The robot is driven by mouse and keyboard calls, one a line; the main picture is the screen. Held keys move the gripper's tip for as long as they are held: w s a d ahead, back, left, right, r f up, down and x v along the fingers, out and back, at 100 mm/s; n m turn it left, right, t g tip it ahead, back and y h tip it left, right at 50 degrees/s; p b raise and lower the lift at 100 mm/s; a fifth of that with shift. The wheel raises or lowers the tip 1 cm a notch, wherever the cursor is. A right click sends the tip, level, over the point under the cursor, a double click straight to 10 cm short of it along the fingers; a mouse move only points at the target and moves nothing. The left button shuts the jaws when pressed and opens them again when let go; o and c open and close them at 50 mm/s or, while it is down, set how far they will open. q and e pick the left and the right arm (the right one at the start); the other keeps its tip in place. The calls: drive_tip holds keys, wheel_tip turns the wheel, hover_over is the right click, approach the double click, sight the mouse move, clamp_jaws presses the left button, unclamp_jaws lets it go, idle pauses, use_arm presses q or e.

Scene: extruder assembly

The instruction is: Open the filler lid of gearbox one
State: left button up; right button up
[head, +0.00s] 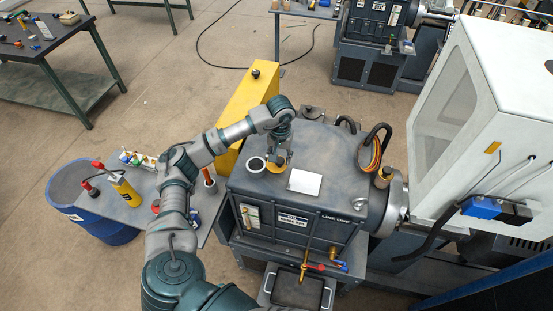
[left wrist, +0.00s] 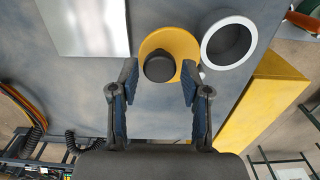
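Gearbox one (head: 300,225), a grey box marked LINE ONE, stands in the middle of the head view. Its yellow round filler lid (head: 275,167) with a black knob lies on the top face; it also shows in the left wrist view (left wrist: 178,42). A white-rimmed round opening (head: 256,164), dark inside and uncovered, is beside the lid; its rim shows in the left wrist view (left wrist: 209,58). My left gripper (head: 278,158) is over the lid. In the left wrist view its fingers (left wrist: 160,80) are spread apart on both sides of the lid, not pressed on the knob. My right gripper is not visible.
A pale flat plate (head: 304,182) is on the gearbox top beside the lid. A yellow panel (head: 247,110) stands behind. A grey side table (head: 135,200) with bottles and a blue barrel (head: 95,215) are at left. A white machine enclosure (head: 490,120) is at right.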

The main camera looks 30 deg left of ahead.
use_arm(q)
drive_tip(key=shift+o, duration=0.3)
drive_tip(key=shift+r, duration=0.1)
drive_tip(key=shift+r, duration=0.2)
wheel_tip(320, 180, up, 7)
drive_tip(key=p, duration=0.4)
drive_tip(key=shift+f, duration=0.2)
